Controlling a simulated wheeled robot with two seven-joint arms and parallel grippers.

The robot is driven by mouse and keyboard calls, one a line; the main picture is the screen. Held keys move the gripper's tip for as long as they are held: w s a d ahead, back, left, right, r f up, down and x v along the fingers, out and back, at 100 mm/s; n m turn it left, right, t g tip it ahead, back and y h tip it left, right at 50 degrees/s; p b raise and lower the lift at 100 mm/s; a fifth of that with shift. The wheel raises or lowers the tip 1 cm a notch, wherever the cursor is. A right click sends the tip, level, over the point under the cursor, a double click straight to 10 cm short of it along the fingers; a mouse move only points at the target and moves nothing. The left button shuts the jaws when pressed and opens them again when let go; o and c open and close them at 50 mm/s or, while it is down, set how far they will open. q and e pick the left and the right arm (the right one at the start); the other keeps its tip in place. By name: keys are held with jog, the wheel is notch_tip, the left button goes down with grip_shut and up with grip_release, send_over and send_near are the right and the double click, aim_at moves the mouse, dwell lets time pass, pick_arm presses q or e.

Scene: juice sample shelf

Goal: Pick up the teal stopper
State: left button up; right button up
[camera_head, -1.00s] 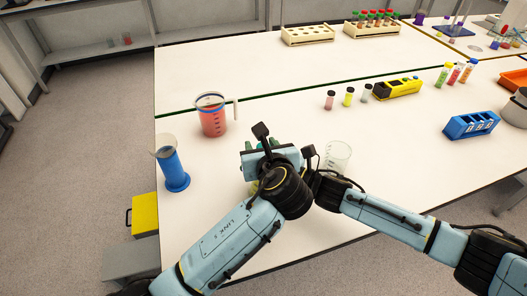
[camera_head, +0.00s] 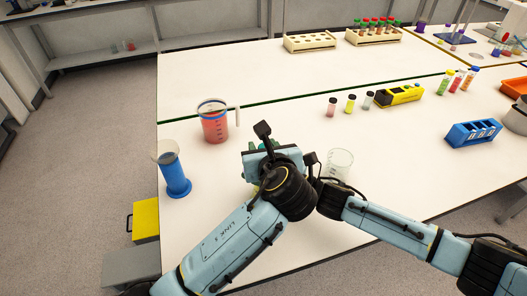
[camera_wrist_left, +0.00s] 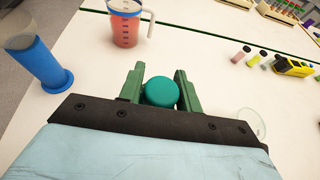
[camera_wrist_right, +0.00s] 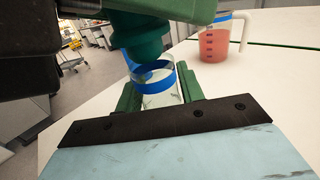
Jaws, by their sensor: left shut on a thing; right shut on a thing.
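The teal stopper (camera_wrist_left: 161,92) sits between the green fingers of my left gripper (camera_wrist_left: 160,70), which is shut on it. In the right wrist view the stopper's tapered lower part (camera_wrist_right: 140,42) shows just above a clear vessel (camera_wrist_right: 163,93) with a blue band. I cannot tell whether stopper and vessel touch. My right gripper (camera_wrist_right: 160,88) is shut on that vessel, one finger on each side. In the head view both grippers meet near the middle of the table, and my arms hide most of the vessel and stopper.
A red-filled jug (camera_head: 214,124) and a blue cylinder (camera_head: 173,175) stand to the left. An empty glass beaker (camera_head: 339,163) is close to my right arm. Small vials (camera_head: 350,104), a yellow block (camera_head: 399,94) and a blue rack (camera_head: 473,133) are further right.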

pick_arm(q)
jog(key=shift+r, duration=3.95)
pick_arm(e)
jog(key=o, duration=1.3)
jog(key=shift+c, duration=0.2)
jog(key=v, duration=1.2)
